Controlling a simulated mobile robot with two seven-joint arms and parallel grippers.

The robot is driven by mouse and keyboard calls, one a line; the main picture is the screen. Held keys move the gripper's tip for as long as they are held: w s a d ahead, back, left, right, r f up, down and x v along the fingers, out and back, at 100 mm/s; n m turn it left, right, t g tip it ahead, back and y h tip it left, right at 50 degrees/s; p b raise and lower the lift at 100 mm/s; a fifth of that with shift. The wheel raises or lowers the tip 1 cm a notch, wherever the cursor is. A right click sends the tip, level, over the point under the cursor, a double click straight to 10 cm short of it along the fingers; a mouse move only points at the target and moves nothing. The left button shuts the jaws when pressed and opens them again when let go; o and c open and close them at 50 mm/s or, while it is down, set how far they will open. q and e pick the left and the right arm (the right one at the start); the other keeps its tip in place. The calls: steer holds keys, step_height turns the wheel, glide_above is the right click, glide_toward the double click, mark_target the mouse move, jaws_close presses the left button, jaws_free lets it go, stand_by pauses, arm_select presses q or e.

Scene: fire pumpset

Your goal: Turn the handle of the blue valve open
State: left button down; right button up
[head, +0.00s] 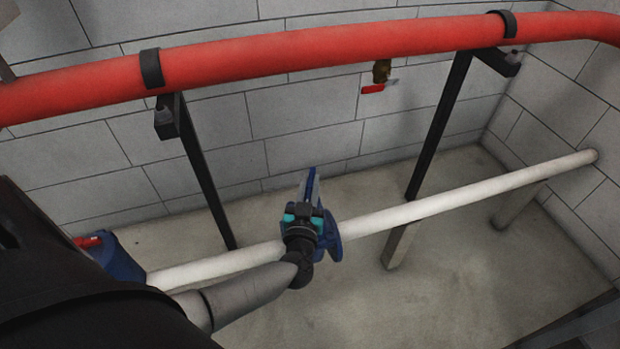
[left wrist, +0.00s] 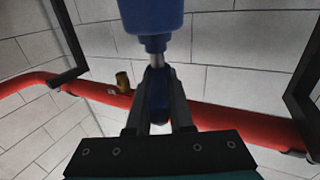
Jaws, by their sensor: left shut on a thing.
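The blue valve (head: 331,241) sits on the white pipe that runs low across the head view, partly hidden behind my left gripper and forearm. Its blue handle (head: 312,184) points up in the picture, across the line of the pipe. My left gripper (head: 306,207) is at the valve, shut on the handle. In the left wrist view, the valve's blue body (left wrist: 152,15) and metal stem (left wrist: 155,44) are at the top. The blue handle (left wrist: 158,104) lies between the two dark fingers of my left gripper (left wrist: 158,82). My right gripper is not in view.
A thick red pipe (head: 300,55) runs above along the block wall on black brackets and posts (head: 440,125). A small red-handled brass valve (head: 381,72) hangs under it. The white pipe (head: 450,200) has supports below. Another blue part (head: 120,258) is at left.

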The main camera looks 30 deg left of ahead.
arm_select(q)
steer(key=shift+n+g+y+p, duration=0.4)
steer(key=shift+n+y+p, duration=0.2)
steer(key=shift+y, duration=0.1)
steer(key=shift+d+f+n+g+y, duration=0.1)
steer(key=shift+n+g+y, duration=0.45)
steer(key=shift+y, duration=0.25)
steer(key=shift+n+g+y, duration=0.85)
steer(key=shift+n+y, duration=0.1)
steer(key=shift+y, duration=0.15)
steer(key=shift+n+g+y, duration=0.4)
steer(key=shift+g+y, duration=0.1)
steer(key=shift+g, duration=0.1)
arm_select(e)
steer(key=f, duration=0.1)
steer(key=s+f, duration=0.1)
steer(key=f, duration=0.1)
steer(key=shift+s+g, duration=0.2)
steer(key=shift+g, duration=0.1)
arm_select(q)
steer(key=shift+s, duration=0.1)
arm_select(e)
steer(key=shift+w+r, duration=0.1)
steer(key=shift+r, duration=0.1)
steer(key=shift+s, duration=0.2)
arm_select(q)
steer(key=c, duration=0.8)
jaws_free()
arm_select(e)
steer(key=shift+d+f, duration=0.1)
